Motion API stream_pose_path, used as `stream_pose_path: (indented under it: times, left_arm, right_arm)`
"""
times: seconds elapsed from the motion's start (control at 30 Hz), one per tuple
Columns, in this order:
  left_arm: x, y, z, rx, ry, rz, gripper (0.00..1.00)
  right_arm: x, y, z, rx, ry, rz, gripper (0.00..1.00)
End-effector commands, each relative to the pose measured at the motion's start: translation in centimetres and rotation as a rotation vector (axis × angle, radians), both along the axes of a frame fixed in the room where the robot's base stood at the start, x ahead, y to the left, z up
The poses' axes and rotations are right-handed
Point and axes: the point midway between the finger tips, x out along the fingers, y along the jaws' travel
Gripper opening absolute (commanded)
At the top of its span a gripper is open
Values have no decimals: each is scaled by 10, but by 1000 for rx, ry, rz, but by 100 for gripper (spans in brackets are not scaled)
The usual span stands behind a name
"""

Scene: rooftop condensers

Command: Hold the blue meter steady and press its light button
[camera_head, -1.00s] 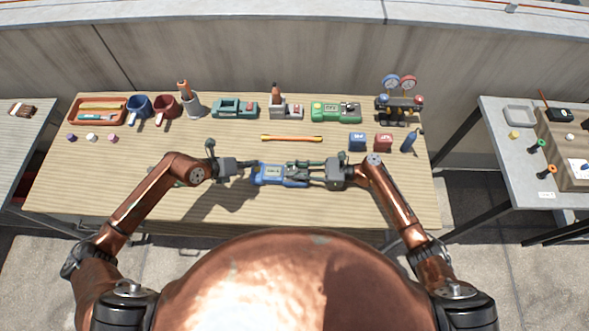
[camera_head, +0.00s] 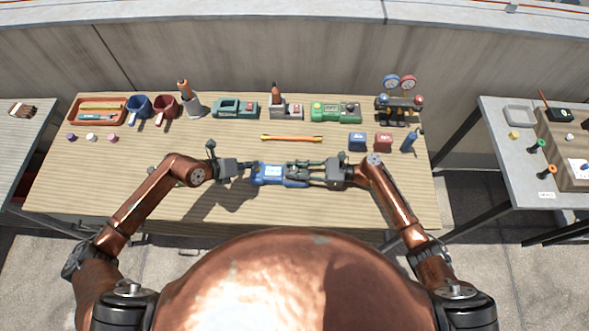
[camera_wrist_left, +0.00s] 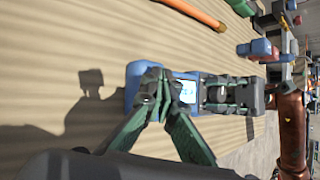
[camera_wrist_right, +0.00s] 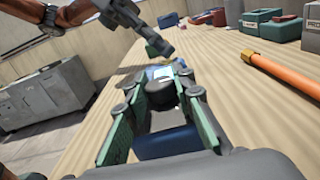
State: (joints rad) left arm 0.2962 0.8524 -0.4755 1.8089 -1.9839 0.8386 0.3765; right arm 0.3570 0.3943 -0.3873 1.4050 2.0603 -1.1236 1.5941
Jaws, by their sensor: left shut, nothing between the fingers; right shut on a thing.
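The blue meter (camera_head: 268,181) is at the middle of the near half of the table, with a pale, bright screen. My right gripper (camera_head: 303,173) is shut on it from the right. In the right wrist view, blue casing (camera_wrist_right: 168,143) shows between the fingers of my right gripper (camera_wrist_right: 165,88). My left gripper (camera_head: 250,168) is shut and empty, its tips at the meter's left end. In the left wrist view, its fingertips (camera_wrist_left: 157,84) overlap the blue body (camera_wrist_left: 132,82) beside the screen (camera_wrist_left: 187,91). The light button is hidden, and I cannot tell whether the tips touch it.
An orange-handled stick (camera_head: 291,138) lies behind the meter. A blue box (camera_head: 357,142), a red box (camera_head: 383,142) and a blue bottle (camera_head: 409,141) stand at the right. A green device (camera_head: 336,111) and gauges (camera_head: 399,105) stand along the back. The table's front left is clear.

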Motion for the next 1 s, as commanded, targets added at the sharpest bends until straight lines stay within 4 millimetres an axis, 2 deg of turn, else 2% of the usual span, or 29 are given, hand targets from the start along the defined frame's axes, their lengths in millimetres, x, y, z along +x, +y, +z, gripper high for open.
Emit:
stream_pose_path:
  times: [0.47,1.0]
  left_arm:
    - [0,0,9,0,-1,-1,0]
    - [0,0,59,0,-1,-1,0]
  right_arm:
    - [0,0,-1,-1,3,0,0]
    - [0,0,-1,-2,3,0,0]
